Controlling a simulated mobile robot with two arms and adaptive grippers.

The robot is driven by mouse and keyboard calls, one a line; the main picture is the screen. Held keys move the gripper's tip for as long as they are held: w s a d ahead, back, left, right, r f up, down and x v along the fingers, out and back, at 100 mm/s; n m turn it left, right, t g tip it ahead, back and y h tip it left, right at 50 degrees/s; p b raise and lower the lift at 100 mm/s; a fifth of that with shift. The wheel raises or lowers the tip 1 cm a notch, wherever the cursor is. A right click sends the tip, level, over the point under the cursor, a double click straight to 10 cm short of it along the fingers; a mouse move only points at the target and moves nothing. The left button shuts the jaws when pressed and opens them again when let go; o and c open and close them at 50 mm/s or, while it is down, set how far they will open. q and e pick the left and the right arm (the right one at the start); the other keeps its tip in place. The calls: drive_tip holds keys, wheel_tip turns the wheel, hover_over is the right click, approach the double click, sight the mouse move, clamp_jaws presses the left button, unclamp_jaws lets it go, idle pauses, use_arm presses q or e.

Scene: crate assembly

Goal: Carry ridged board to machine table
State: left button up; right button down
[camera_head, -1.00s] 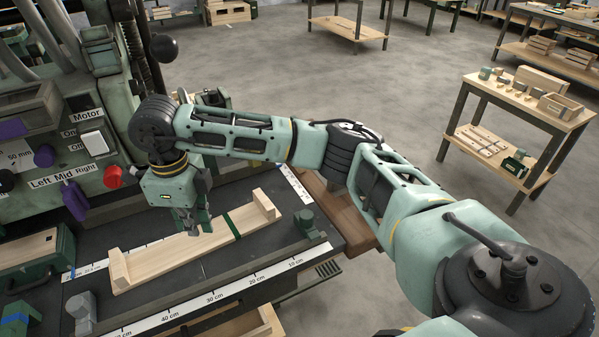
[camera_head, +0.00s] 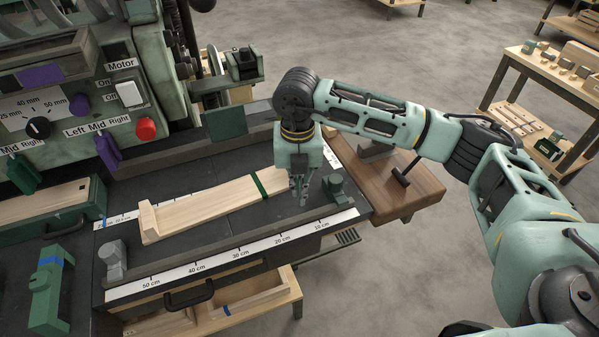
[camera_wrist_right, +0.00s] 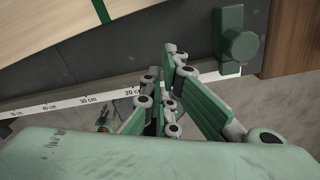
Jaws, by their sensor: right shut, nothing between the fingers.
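The ridged board (camera_head: 205,207), pale wood with a raised block at its left end and a green band across it, lies on the dark machine table (camera_head: 140,180). My right gripper (camera_head: 303,197) is shut and empty, pointing down at the board's right end, and hides that end from the head view. In the right wrist view, part of the board (camera_wrist_right: 55,35) with its green band shows at the upper left. The closed right fingers (camera_wrist_right: 170,115) are apart from it there. My left gripper is not in view.
A rail with a centimetre scale (camera_head: 230,257) runs along the table's front, with a green clamp (camera_head: 335,187) at its right end and a grey stop (camera_head: 112,259) at the left. A brown wooden side table (camera_head: 400,190) adjoins the right. Machine controls (camera_head: 90,105) stand behind.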

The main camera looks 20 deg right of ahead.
wheel_tip(320, 180, down, 4)
drive_tip(key=shift+p, duration=0.3)
drive_tip(key=shift+w+d+f+p, duration=0.15)
drive_tip(key=shift+w, duration=0.3)
drive_tip(key=shift+w+d+f+p, duration=0.1)
drive_tip(key=shift+w+d+p, duration=0.05)
drive_tip(key=shift+w, duration=0.3)
drive_tip(key=shift+w+d+f, duration=0.1)
drive_tip(key=shift+w+d, duration=0.1)
drive_tip(key=shift+w, duration=0.3)
drive_tip(key=shift+w+d, duration=0.15)
drive_tip(key=shift+w, duration=0.35)
